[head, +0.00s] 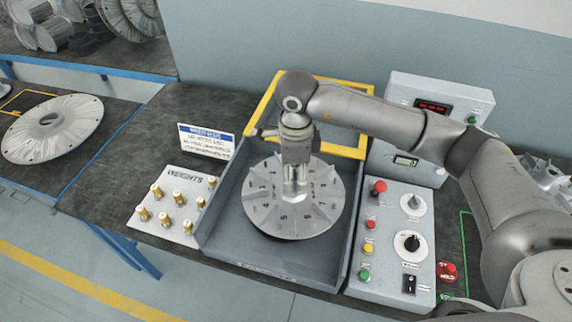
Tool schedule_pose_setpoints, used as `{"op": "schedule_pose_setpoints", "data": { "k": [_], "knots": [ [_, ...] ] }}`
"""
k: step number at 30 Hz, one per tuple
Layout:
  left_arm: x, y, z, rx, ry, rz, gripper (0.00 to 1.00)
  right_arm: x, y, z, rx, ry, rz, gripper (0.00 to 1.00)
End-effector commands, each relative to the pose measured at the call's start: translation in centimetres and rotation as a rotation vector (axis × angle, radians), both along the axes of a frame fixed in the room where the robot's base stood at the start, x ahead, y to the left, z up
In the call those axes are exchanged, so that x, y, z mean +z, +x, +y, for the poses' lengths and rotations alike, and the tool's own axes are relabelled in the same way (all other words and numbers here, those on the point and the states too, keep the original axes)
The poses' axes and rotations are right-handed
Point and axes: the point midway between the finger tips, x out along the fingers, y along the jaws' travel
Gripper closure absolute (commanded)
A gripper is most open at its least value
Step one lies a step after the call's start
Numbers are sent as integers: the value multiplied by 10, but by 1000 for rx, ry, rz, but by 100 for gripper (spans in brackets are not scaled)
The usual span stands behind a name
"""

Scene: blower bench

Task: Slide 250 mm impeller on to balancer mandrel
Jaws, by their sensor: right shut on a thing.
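The impeller (270,210), a grey metal disc with numbered segments, is in the middle of the balancer bay (228,240), face up and roughly level. My right gripper (294,178) points down at its centre and is shut on the impeller's hub. The gripper covers most of the hub. The mandrel is hidden under the impeller and gripper, so I cannot tell how far the impeller sits on it. My left gripper is not in view.
A yellow guard frame (262,95) stands behind the bay. A weights board (174,217) with several brass pieces and a blue-headed sign (207,141) are on the left. The control panel (395,262) stands close on the right. A large metal disc (52,128) lies on the left bench.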

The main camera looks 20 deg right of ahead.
Motion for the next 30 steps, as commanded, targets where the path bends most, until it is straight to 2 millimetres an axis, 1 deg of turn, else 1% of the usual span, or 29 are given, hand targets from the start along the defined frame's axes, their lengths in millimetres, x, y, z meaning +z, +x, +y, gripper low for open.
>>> {"op": "schedule_pose_setpoints", "data": {
  "k": [1, 6, 9, 12, 15, 18, 30],
  "knots": [
    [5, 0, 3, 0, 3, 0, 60, 2, 5, 3, -102, 2, 0, 81],
    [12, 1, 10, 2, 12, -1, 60, -4, 17, 6, -449, 1, 2, 81],
    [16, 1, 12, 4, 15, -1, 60, -8, 23, 8, -613, 1, 0, 81],
    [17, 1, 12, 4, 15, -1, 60, -11, 26, 9, -733, 0, 0, 81],
    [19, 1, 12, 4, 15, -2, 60, -13, 28, 10, -810, 1, -1, 81],
    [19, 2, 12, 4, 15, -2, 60, -14, 29, 10, -847, 0, -2, 81],
    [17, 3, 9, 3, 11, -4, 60, -14, 29, 9, -853, 0, -2, 81]
  ]
}}
